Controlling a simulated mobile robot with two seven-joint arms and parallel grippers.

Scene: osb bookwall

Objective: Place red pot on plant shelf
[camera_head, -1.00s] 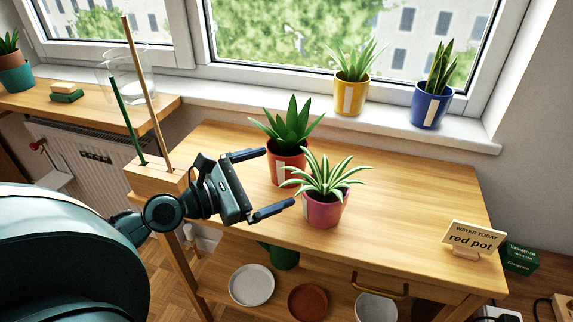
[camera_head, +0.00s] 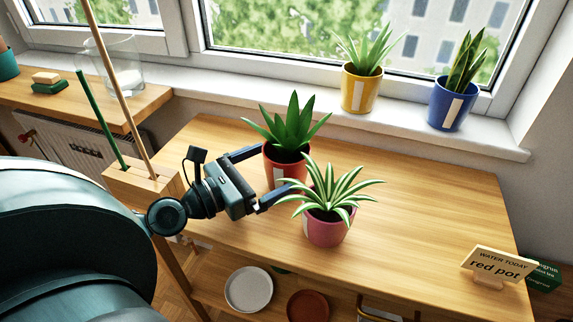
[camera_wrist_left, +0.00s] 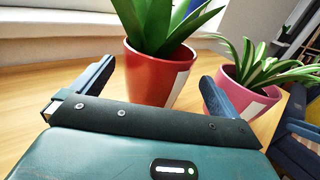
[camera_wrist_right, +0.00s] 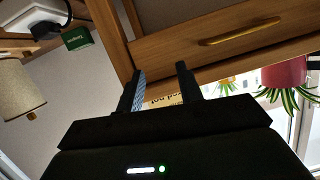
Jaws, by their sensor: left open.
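The red pot (camera_head: 271,172) with a broad-leaved plant stands on the wooden table, just ahead of my left gripper (camera_head: 264,176). In the left wrist view the red pot (camera_wrist_left: 152,80) sits between the two open fingers and a little beyond them. The left gripper is open and empty. A pink pot (camera_head: 326,229) with a striped spider plant stands close beside the nearer finger; I cannot tell if they touch. A sign (camera_head: 497,265) reading "red pot" stands at the table's right. My right gripper (camera_wrist_right: 158,82) shows only in its wrist view, fingers apart, empty.
A yellow pot (camera_head: 360,90) and a blue pot (camera_head: 449,104) stand on the windowsill (camera_head: 406,131). A wooden block with upright sticks (camera_head: 143,184) is beside my left wrist. Saucers lie on the lower shelf.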

